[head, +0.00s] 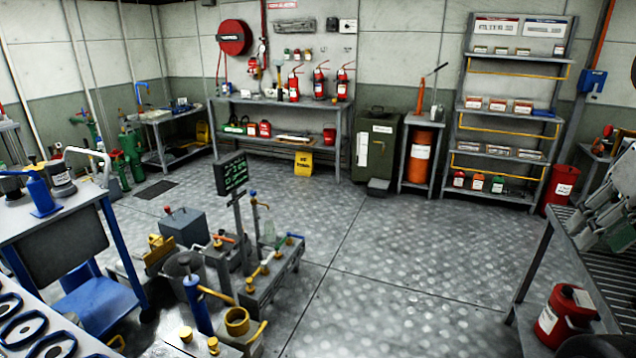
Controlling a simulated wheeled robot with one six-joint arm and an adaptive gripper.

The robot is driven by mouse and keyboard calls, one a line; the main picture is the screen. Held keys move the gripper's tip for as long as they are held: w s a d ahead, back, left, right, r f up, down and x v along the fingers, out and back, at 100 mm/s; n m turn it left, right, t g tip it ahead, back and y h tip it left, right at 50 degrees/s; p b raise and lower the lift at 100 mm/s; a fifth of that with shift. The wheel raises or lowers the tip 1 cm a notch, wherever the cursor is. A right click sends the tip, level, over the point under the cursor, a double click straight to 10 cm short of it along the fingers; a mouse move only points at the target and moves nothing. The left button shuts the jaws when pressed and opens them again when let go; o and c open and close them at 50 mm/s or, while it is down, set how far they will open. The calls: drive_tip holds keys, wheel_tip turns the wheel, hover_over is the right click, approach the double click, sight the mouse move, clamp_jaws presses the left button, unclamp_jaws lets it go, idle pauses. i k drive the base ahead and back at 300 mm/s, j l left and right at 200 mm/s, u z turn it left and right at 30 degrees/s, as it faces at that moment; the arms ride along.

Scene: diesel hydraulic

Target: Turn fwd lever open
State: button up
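The hydraulic equipment stands on the floor at lower centre left in the head view. It has a grey manifold block (272,280) carrying brass fittings and several small levers. One lever has an orange-red handle (223,239), one a blue handle (294,236), and a thin upright one a blue knob (253,194). A long yellow-brown lever (216,294) sits by a blue cylinder (197,305). No label is readable, so I cannot tell which is the fwd lever or its position.
A dark sign with green writing (231,174) rises behind the block. A blue-framed bench (60,218) stands left, and a grey table with a red can (566,316) right. Open floor (400,240) lies right of the equipment. Shelves (510,100) and a workbench (280,101) line the back.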

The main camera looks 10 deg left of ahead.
sight(264, 264)
drive_tip(key=i+u, duration=0.1)
drive_tip(key=i, duration=0.5)
drive_tip(key=i+l+u, duration=0.15)
drive_tip(key=i, duration=0.4)
drive_tip(key=i+l+u, duration=0.15)
drive_tip(key=i+u, duration=0.25)
drive_tip(key=i+l+u, duration=1.2)
drive_tip(key=k+l, duration=0.05)
drive_tip(key=k, duration=0.05)
